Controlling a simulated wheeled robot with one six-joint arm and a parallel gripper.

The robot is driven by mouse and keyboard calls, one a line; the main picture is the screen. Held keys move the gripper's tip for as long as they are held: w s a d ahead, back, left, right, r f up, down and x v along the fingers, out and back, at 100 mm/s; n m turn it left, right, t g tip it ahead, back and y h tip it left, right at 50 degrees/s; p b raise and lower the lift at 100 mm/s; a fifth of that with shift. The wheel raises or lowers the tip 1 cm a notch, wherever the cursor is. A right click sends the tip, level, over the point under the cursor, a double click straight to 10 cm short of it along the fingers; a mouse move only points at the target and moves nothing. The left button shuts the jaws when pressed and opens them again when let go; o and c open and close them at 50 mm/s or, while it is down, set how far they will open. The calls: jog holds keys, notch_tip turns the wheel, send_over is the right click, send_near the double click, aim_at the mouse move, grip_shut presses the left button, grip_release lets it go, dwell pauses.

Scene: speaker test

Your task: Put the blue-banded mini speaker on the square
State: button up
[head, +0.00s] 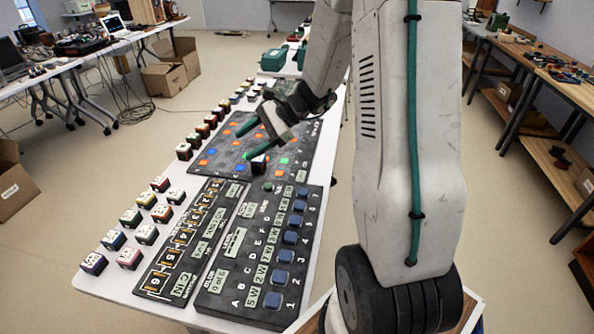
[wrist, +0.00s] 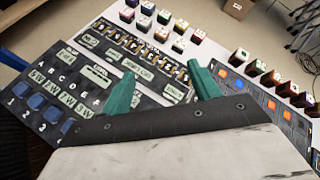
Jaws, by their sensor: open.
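Several small cube-shaped mini speakers with pale tops and coloured bands stand in rows along the table's left side. One at the front left (head: 113,239) looks blue-banded, though the band is small in the picture. A dark board (head: 228,167) farther back carries orange, blue and green squares; I cannot tell which one the task means. My gripper (head: 244,145) is open with green fingers above the board. In the wrist view the fingers (wrist: 160,72) are apart and empty.
A panel with blue buttons (head: 243,268) and a panel with yellow-marked slots (head: 189,240) cover the table's front. Side benches hold clutter (head: 545,70). Cardboard boxes (head: 165,78) stand on the left floor.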

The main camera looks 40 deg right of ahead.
jog(key=s+a+r+n+g+h, duration=0.2)
jog(key=s+a+r+n, duration=0.25)
jog(key=s, duration=0.25)
jog(key=s+a+r+n+g+h, duration=0.1)
jog(key=s+a+r+n+g, duration=0.25)
jog(key=s+a+n, duration=0.2)
jog(key=s+r+n+t+h, duration=0.1)
jog(key=s+r+n+h, duration=0.3)
jog(key=s, duration=1.2)
jog(key=n+h, duration=0.3)
jog(key=n, duration=0.2)
jog(key=shift+d, duration=0.3)
